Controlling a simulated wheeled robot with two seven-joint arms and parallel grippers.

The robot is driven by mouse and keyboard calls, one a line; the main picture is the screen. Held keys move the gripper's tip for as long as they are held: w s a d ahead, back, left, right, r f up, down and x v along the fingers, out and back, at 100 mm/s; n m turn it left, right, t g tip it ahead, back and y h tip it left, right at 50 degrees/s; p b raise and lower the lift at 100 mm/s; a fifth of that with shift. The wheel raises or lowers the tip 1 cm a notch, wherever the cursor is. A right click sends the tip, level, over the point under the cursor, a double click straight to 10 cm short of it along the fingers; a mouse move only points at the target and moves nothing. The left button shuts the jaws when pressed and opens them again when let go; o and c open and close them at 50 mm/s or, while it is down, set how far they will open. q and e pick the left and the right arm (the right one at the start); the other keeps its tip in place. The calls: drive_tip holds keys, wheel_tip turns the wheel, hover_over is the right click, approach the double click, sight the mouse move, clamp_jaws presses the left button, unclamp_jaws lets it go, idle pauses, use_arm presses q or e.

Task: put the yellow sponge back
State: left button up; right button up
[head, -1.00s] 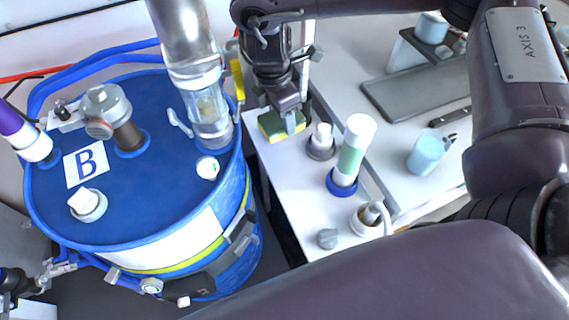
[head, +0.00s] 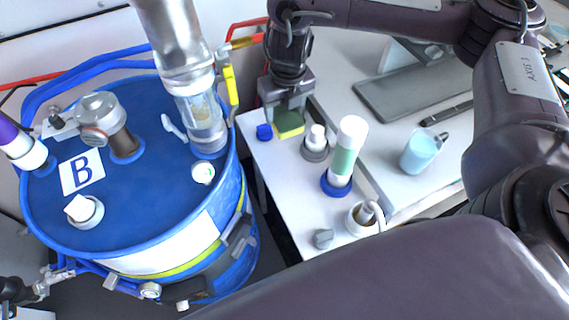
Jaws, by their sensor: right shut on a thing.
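The yellow sponge (head: 290,126) has a green top and a yellow side. It is at the far end of the narrow white shelf, right of the blue drum. My right gripper (head: 288,106) points down from above and is shut on the sponge; the fingers hide part of it. I cannot tell whether the sponge touches the shelf. My left gripper is not in view.
A small blue piece (head: 264,132) lies just left of the sponge. A white cap in a grey holder (head: 316,145) and a green-white bottle (head: 345,155) stand close on the right. The blue drum (head: 150,205) carries a clear cylinder (head: 203,115). The shelf's left front is clear.

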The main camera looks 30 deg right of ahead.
wheel_tip(320, 180, down, 16)
drive_tip(key=b, duration=0.5)
drive_tip(key=shift+f, duration=0.2)
wheel_tip(320, 180, down, 3)
drive_tip(key=shift+s+r+b, duration=0.1)
drive_tip(key=shift+r+b, duration=0.1)
drive_tip(key=shift+b, duration=0.65)
drive_tip(key=shift+f, duration=0.45)
drive_tip(key=shift+f+b, duration=0.15)
drive_tip(key=shift+b, duration=0.15)
drive_tip(key=o, duration=0.9)
